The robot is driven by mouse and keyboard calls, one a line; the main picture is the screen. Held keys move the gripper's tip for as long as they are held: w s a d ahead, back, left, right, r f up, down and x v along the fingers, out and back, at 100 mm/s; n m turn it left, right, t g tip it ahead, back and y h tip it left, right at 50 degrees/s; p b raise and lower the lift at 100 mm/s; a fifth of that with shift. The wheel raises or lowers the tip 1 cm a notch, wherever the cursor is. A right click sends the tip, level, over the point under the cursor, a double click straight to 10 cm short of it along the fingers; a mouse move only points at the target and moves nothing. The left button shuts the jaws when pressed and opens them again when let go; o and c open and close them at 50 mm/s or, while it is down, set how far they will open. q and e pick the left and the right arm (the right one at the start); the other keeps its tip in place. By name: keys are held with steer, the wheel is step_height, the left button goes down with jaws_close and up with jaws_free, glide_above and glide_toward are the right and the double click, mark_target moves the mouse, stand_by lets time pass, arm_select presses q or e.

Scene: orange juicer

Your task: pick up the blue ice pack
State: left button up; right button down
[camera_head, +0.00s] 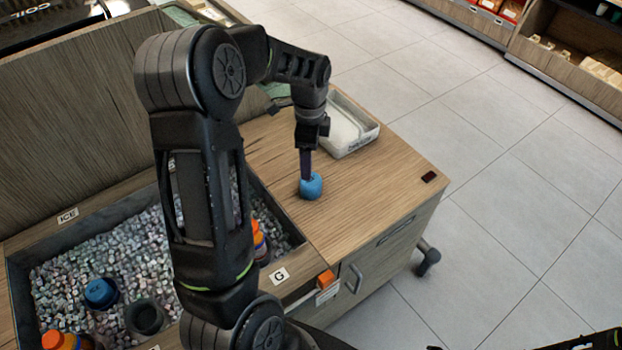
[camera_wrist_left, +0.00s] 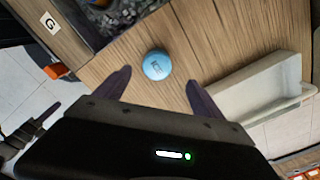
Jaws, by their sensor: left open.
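The blue ice pack (camera_head: 311,186) is a small round blue thing standing on the wooden counter top (camera_head: 375,180). In the left wrist view the ice pack (camera_wrist_left: 157,65) shows its round, light blue top with small dark lettering. My left gripper (camera_head: 307,172) points down at the ice pack. In the left wrist view the left gripper (camera_wrist_left: 158,83) is open, its two dark fingers apart, with the ice pack between and slightly beyond the tips. I cannot tell whether a finger touches it. My right gripper is not clearly seen.
A white tray (camera_head: 348,128) stands behind the ice pack. An ice-filled bin (camera_head: 65,262) at left holds a blue-capped bottle (camera_head: 101,292), a dark cup (camera_head: 144,318) and orange-capped bottles. An orange item (camera_head: 326,279) sits at the counter's front. The counter right of the ice pack is clear.

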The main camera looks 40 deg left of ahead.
mark_target(311, 186)
arm_select(q)
steer(key=shift+s+d+r, duration=0.15)
steer(key=shift+s+d, duration=0.05)
steer(key=shift+w+f, duration=0.1)
steer(key=shift+f, duration=1.3)
steer(key=shift+f, duration=0.1)
steer(key=shift+f+p, duration=0.3)
step_height(311, 186, down, 4)
steer(key=shift+f+p, duration=0.25)
steer(key=shift+p, duration=0.2)
steer(key=shift+c, duration=0.5)
steer(key=c, duration=1.5)
